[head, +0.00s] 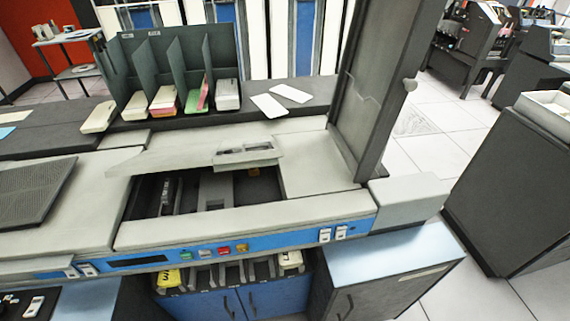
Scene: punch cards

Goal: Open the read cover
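The card machine (290,213) is a long light-grey unit with a blue control strip along its front. A cavity (228,190) in its top is open and shows grey and dark mechanism parts inside. A light-grey cover panel (170,156) lies tilted along the cavity's back edge, with a small recessed part at its right end. A tall dark-grey panel (378,70) stands upright at the machine's right, with a pale round knob near its right edge. No label shows which of these is the read cover. Neither gripper is in view.
A dark divided rack (176,60) at the back has several card stacks in front of its slots. Two loose white cards (269,106) lie to its right. A grey block (409,202) juts out at the machine's right end. Another dark cabinet (515,190) stands across clear tiled floor.

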